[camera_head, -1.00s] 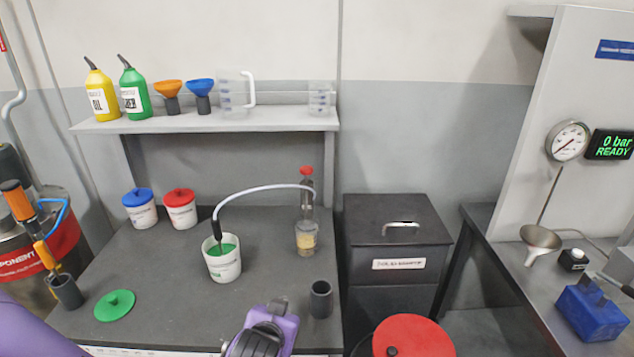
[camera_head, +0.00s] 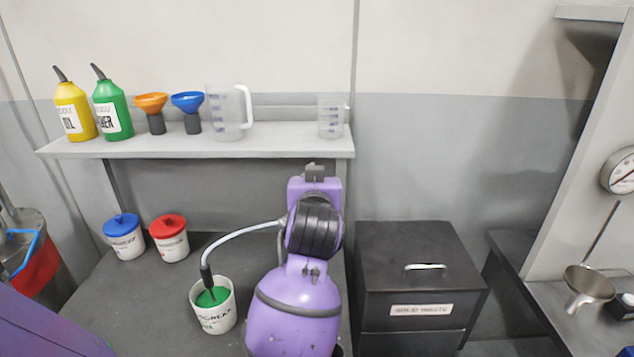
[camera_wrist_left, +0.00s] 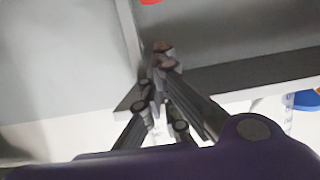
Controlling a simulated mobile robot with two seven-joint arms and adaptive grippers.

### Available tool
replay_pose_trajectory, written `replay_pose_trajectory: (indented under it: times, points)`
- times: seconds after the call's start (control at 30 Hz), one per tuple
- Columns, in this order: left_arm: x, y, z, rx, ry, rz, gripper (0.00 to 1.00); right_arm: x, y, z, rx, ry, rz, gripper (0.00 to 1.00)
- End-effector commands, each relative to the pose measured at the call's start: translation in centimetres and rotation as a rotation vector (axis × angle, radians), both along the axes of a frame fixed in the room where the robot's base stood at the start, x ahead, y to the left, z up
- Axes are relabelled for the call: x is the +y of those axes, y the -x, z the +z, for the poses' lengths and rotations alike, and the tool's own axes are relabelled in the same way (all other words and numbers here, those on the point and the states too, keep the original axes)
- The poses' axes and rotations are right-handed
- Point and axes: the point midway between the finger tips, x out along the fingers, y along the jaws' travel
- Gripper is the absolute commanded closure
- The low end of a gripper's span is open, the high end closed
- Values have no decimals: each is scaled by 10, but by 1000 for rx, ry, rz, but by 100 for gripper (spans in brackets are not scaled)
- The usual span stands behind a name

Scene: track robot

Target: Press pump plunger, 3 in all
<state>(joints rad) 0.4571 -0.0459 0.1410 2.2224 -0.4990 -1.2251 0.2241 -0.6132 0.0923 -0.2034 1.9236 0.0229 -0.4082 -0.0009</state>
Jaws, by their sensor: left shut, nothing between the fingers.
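The pump is hidden behind my purple left arm in the head view; only its pale hose (camera_head: 245,234) shows, curving left into the white bucket (camera_head: 228,317) with green contents. In the left wrist view, a red piece (camera_wrist_left: 150,1), likely the plunger's cap, is cut off by the top edge. My left gripper (camera_wrist_left: 162,57) shows there with its fingers shut and empty, apart from the red piece in the picture. In the head view its fingers are hidden by my wrist. My right gripper is not in view.
A shelf (camera_head: 195,147) with bottles, funnels and jugs runs above the bench (camera_head: 165,290). Blue-lidded (camera_head: 125,242) and red-lidded (camera_head: 170,245) tubs stand at the bench's back left. A black cabinet (camera_head: 410,250) stands to the right.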

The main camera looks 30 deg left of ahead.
Motion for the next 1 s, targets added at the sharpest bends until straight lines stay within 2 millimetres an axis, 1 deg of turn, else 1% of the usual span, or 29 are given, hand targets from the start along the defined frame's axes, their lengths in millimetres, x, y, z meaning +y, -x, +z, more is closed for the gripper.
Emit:
replay_pose_trajectory:
  times: [0.1,0.23,0.37,0.47,0.83,0.9,1.0]
  points:
    - [0,0,-1,1,0,0,100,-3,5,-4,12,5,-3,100]
    - [0,-1,-1,1,0,0,100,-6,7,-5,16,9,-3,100]
    - [4,-8,-3,1,-3,-1,100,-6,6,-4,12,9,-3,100]
    - [11,-21,-6,2,-4,0,100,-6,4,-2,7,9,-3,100]
    - [44,-89,-25,2,-1,0,100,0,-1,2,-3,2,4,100]
    - [43,-88,-40,7,-1,-1,100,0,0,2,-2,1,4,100]
    - [42,-87,-53,5,-1,-1,100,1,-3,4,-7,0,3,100]
